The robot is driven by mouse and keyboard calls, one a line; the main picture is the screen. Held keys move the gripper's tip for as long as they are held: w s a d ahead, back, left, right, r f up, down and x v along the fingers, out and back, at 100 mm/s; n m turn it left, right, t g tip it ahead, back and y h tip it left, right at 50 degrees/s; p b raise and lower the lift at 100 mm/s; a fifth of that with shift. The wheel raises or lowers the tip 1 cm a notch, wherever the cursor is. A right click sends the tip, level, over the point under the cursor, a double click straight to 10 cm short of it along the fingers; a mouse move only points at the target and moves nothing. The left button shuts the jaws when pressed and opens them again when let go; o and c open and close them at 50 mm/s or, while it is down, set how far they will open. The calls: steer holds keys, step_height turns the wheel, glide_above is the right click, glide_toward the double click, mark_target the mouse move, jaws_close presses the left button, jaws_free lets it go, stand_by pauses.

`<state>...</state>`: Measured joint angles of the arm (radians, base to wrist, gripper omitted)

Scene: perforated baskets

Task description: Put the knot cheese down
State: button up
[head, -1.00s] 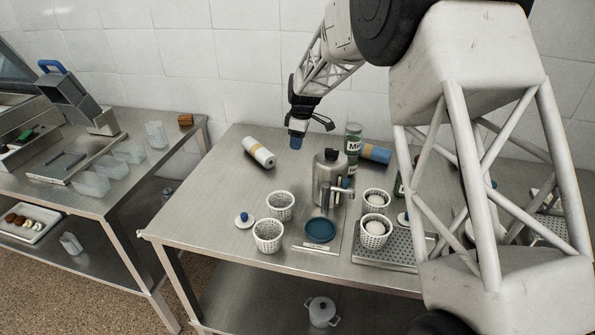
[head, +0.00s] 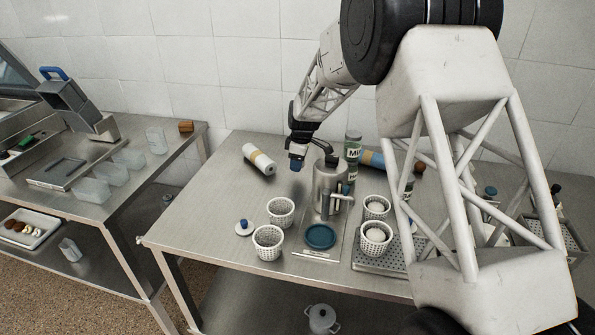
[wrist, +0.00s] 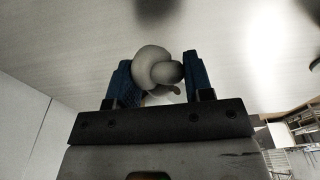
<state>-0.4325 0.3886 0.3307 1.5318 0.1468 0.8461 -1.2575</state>
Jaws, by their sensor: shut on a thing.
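The knot cheese (wrist: 155,70) is a pale, rounded, twisted lump. It sits between the two blue fingertips of my gripper (wrist: 160,80) in the wrist view, and the gripper is shut on it. In the head view my gripper (head: 297,164) hangs over the back part of the metal table (head: 210,205), left of the steel canister (head: 326,190). The cheese is too small or hidden to make out in the head view. In the wrist view bare metal lies behind the cheese; I cannot tell the exact gap to it.
A paper roll (head: 259,160) lies left of my gripper. White perforated baskets (head: 280,213) stand at the front, with a blue dish (head: 320,236) and a blue-knobbed lid (head: 244,227). Labelled jars (head: 353,146) stand at the back. The table's left part is clear.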

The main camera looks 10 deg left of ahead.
mark_target(297, 176)
steer(key=shift+f, duration=1.85)
steer(key=shift+f, duration=0.15)
steer(key=o, duration=1)
steer(key=r, duration=0.3)
steer(key=d+r, duration=0.1)
steer(key=r, duration=0.7)
steer(key=shift+d+r, duration=0.15)
steer(key=shift+r, duration=0.05)
steer(key=shift+d+r, duration=0.1)
steer(key=shift+r, duration=0.3)
